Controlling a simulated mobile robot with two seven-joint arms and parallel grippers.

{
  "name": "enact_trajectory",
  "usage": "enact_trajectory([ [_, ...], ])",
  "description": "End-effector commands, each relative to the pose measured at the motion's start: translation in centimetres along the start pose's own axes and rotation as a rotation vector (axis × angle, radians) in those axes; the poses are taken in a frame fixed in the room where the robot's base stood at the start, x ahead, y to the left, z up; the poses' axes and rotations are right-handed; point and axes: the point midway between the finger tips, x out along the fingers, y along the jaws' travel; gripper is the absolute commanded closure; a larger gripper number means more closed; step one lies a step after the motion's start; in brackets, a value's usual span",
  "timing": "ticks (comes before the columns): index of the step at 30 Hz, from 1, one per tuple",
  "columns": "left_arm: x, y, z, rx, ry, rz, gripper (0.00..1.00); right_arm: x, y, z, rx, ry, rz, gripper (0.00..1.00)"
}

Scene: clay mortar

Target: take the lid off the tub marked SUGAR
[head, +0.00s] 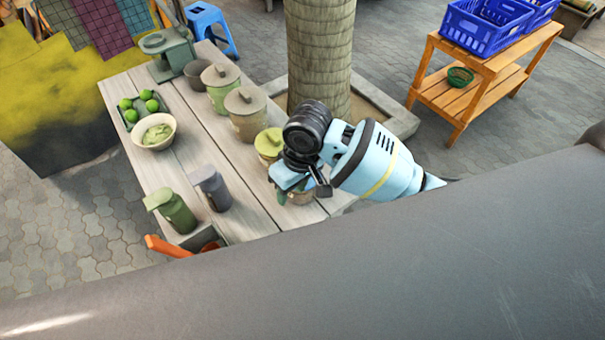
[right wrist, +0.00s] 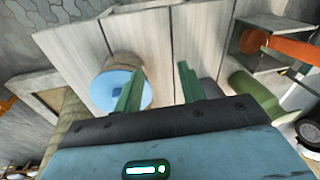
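Several lidded tubs stand in a row along the table's tree side: a green tub (head: 221,95), a beige tub (head: 247,122), a tub with a yellow-green lid (head: 269,142) and a tub (head: 300,198) mostly hidden by my right gripper. I cannot read SUGAR on any of them. My right gripper (head: 287,190) is over the near end of the row. In the right wrist view, its two green fingers (right wrist: 160,72) are apart with nothing between them. The left finger overlaps a round blue-topped tub (right wrist: 113,88). My left gripper is not in view.
The plank table (head: 180,172) also holds a green canister (head: 173,212), a grey canister (head: 212,190), a bowl (head: 155,133), a tray of green fruit (head: 143,106) and a scale (head: 168,50). A tree trunk (head: 320,60) rises beside the table.

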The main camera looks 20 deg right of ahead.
Motion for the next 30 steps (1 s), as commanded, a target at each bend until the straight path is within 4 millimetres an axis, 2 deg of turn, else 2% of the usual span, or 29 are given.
enact_trajectory([
  [1, 0.0, 0.0, -0.1, -0.001, 0.002, 0.000, 0.64, -1.0, 1.0, -1.2, 0.012, -0.008, 0.027, 0.60],
  [6, 0.0, 0.1, 0.0, -0.003, 0.001, 0.000, 0.64, -3.8, 3.6, -3.4, 0.062, -0.053, 0.090, 0.60],
  [10, 0.0, 0.1, 0.0, -0.005, 0.001, 0.000, 0.64, -5.6, 5.2, -4.5, 0.101, -0.072, 0.127, 0.60],
  [15, 0.0, 0.1, 0.0, -0.006, 0.001, 0.000, 0.64, -6.7, 6.1, -5.1, 0.128, -0.085, 0.147, 0.60],
  [21, 0.0, 0.1, 0.0, -0.006, 0.001, 0.000, 0.64, -6.6, 6.2, -5.1, 0.131, -0.087, 0.148, 0.60],
  [30, 0.0, 0.2, 0.4, -0.008, -0.008, 0.001, 0.64, -4.1, 6.5, -4.8, 0.129, -0.086, 0.147, 0.60],
])
